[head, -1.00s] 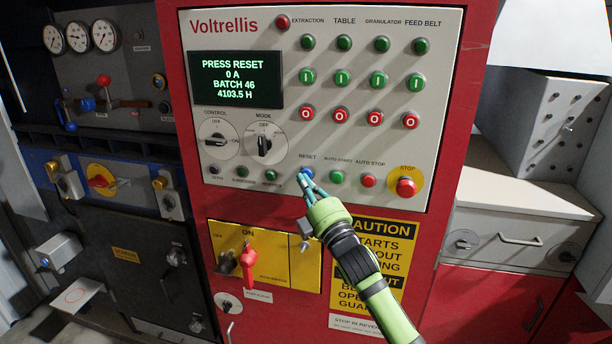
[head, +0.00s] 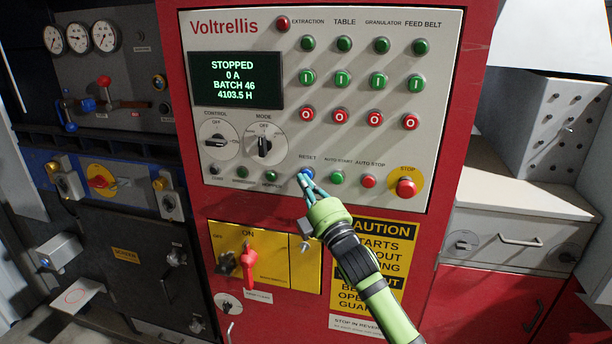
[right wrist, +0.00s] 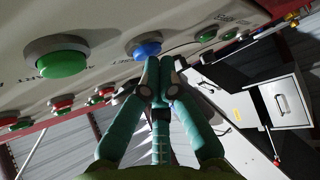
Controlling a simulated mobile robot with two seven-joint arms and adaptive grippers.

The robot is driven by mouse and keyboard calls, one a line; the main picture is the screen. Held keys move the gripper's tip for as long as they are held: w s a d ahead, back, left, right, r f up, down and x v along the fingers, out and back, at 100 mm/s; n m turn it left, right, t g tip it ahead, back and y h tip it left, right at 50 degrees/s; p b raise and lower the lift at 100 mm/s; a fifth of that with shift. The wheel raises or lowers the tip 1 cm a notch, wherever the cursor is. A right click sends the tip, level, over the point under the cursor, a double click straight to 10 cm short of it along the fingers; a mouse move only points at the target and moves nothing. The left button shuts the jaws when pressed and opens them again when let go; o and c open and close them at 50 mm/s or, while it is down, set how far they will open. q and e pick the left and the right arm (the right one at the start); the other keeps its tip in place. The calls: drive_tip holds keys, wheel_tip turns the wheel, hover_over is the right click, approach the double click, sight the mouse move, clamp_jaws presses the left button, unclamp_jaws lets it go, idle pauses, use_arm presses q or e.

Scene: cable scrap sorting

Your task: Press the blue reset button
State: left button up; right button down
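The blue reset button (head: 307,173) sits under the RESET label on the grey control panel (head: 400,150). My right gripper (head: 307,182) is at the button, its fingertips over the button's lower part in the head view. In the right wrist view the blue button (right wrist: 147,48) shows just beyond the tips of the right gripper (right wrist: 158,62). The fingers are closed together with nothing between them. Whether the tips touch the button is hard to tell. The display (head: 236,80) reads STOPPED, 0 A, BATCH 46, 4103.5 H. My left gripper is not in view.
A green auto start button (head: 337,177), a red auto stop button (head: 368,181) and a larger red stop button (head: 406,187) lie to the right. The mode knob (head: 264,146) is up and left. A red-handled switch (head: 249,258) sits below on a yellow plate.

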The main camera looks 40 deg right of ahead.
drive_tip(key=shift+s+a, duration=0.45)
drive_tip(key=shift+a, duration=0.1)
drive_tip(key=shift+s+a+p, duration=0.9)
drive_tip(key=shift+s+a, duration=0.7)
drive_tip(key=shift+a, duration=0.2)
drive_tip(key=shift+f, duration=0.1)
